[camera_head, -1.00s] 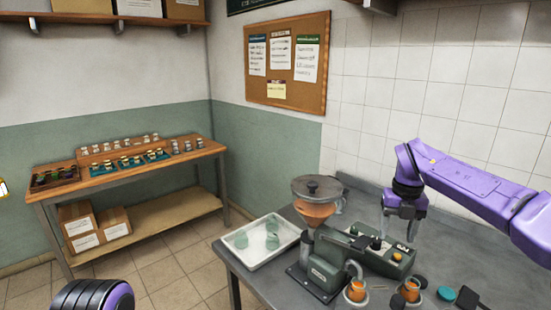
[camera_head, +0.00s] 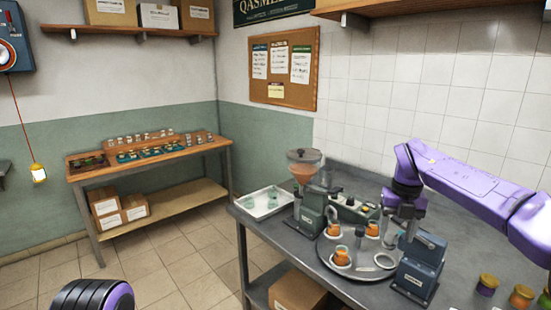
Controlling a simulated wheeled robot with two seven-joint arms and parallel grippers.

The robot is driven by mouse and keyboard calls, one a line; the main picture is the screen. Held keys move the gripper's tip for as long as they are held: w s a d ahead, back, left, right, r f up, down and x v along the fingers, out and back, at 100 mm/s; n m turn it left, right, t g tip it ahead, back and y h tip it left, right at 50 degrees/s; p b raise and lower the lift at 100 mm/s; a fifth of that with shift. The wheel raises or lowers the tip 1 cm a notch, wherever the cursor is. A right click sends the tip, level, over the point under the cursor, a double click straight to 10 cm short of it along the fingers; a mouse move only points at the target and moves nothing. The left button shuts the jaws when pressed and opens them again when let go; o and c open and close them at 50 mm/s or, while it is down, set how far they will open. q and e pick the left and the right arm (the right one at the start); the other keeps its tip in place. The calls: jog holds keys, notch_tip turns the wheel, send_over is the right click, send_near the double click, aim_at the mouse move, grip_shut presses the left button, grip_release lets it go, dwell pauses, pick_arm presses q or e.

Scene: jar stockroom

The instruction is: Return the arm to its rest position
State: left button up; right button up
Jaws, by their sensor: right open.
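My right arm is purple and comes in from the right over the grey bench (camera_head: 270,232). My right gripper (camera_head: 398,213) hangs fingers-down from it, open, with nothing seen between its fingers. It overlaps in the picture with the round tray and the dark blue-grey machine (camera_head: 417,268); I cannot tell the height between them. A black and purple rounded part of mine (camera_head: 95,296) shows at the bottom left. My left gripper is not in view.
A filling machine with an orange hopper (camera_head: 303,172) stands beside a white tray (camera_head: 266,202). Jars with orange contents (camera_head: 341,256) stand on a round tray (camera_head: 340,276). Lidded jars (camera_head: 487,284) are at the lower right. A wooden table (camera_head: 150,156) stands back left; floor between is clear.

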notch_tip(320, 180, down, 9)
jog(key=w+d+n+t+h, duration=0.2)
jog(key=n+t+h, duration=0.1)
jog(key=n+h, duration=0.35)
jog(key=s+a+f+n+t+b, duration=0.1)
jog(key=s+a+f+n+t, duration=0.2)
jog(key=f, duration=0.4)
jog(key=s+f+n+b, duration=0.2)
jog(key=s+f+n, duration=0.1)
jog(key=f+n, duration=0.35)
jog(key=s+a+f+n+t+b, duration=0.15)
jog(key=f+n, duration=0.25)
jog(key=f, duration=0.4)
jog(key=s+a+f+n+y+b, duration=0.25)
jog(key=s+f+n, duration=0.45)
jog(key=s+f, duration=0.7)
jog(key=s+d+f+n+g+b, duration=0.2)
jog(key=s+f, duration=0.1)
jog(key=s, duration=0.7)
jog(key=s+d+f+n+g+b, duration=0.2)
jog(key=s+d+f+n, duration=0.1)
jog(key=s, duration=0.8)
jog(key=shift+s+y, duration=0.15)
jog(key=shift+y, duration=0.15)
